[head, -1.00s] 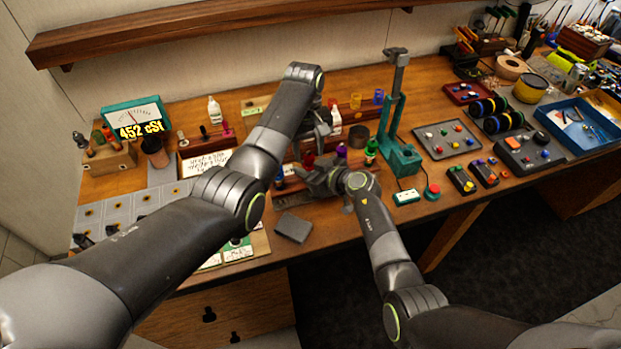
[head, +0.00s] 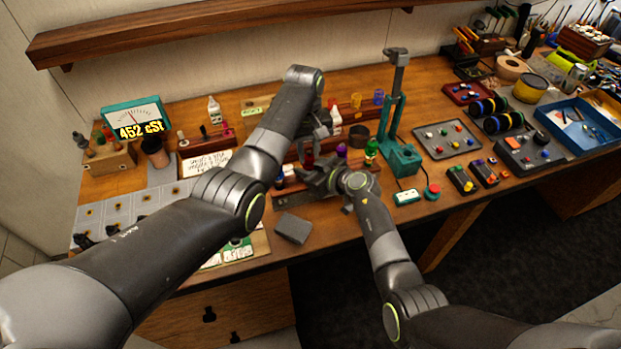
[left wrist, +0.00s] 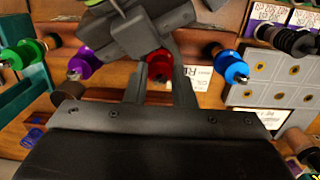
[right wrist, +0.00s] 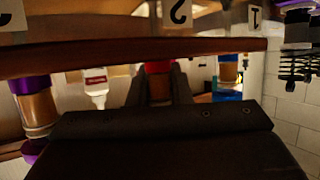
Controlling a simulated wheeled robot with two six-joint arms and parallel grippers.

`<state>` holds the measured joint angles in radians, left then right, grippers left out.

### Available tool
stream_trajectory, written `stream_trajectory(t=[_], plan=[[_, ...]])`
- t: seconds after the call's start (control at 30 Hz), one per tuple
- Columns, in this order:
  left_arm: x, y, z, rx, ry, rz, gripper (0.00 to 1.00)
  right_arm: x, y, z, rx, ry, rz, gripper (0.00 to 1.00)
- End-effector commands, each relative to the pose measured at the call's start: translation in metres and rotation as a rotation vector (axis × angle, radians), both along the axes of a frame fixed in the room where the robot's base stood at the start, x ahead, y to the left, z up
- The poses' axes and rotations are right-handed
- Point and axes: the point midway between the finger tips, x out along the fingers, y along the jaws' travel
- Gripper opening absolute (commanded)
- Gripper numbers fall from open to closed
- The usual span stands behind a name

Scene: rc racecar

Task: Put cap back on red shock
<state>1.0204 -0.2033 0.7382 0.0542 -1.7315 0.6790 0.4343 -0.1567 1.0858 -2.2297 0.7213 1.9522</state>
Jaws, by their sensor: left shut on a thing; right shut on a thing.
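The red shock (head: 309,160) stands in the wooden rack at the bench's front, partly hidden by my arms in the head view. My left gripper (left wrist: 160,68) is above it, shut on its red cap (left wrist: 159,61); a silver shaft shows at the cap. My right gripper (right wrist: 158,82), low at the front of the rack, is shut on the shock's amber body (right wrist: 158,88). Red shows at the top of that body. I cannot tell whether the cap is seated on the body.
Purple (head: 341,151), green (head: 371,148) and blue (left wrist: 231,68) shocks stand near in the rack. A teal press (head: 403,158) stands to the right. A grey block (head: 293,228) lies at the bench's front edge. A white bottle (head: 335,120) is behind.

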Motion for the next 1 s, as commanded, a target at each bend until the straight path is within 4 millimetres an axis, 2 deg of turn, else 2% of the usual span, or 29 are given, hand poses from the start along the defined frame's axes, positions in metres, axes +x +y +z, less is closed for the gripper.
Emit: stream_trajectory(t=[0.3,0.47,0.5,0.67,1.0], plan=[[0.0003,0.0001,-0.0001,-0.015,-0.017,-0.384,0.0,0.0,0.0001,0.0002,0.0,0.0,0.0,0.0],[0.0004,0.0002,0.0,-0.015,-0.017,-0.382,0.0,0.0,0.0001,0.0002,0.0,0.0,0.0,0.0],[0.0004,0.0002,0.0,-0.015,-0.017,-0.381,0.28,0.0,0.0001,0.0002,0.0,0.0,0.0,0.0],[0.0001,-0.0004,0.0,-0.016,-0.017,-0.381,0.48,-0.0001,0.0003,0.0001,0.0,0.0,0.001,0.0],[-0.0009,-0.0039,0.0005,-0.023,-0.017,-0.384,0.48,-0.0005,0.0021,0.0005,0.002,0.0,0.004,0.0]])
